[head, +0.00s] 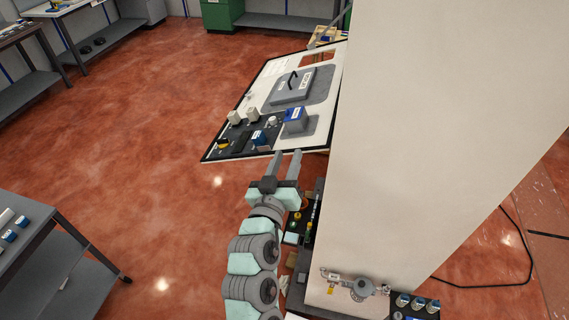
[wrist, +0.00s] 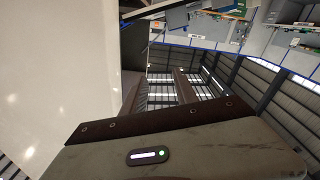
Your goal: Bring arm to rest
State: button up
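My gripper (head: 287,156) is at the centre of the head view, at the end of my arm, which reaches up from the bottom edge. Its two grey fingers stand apart with a gap between them, and I see nothing held there. The fingertips appear close to the lower edge of a tilted white board (head: 252,103) with a black border; I cannot tell whether they touch it.
The board carries a grey box (head: 292,86), a blue-topped block (head: 295,119) and small parts. A large pale column (head: 430,120) stands right of my arm. Dark shelving with small parts lies beside my gripper. A grey cart (head: 60,265) is at lower left. Red floor (head: 150,130) is clear between.

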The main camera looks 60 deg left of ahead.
jog(key=shift+s, duration=0.3)
dwell(0.5)
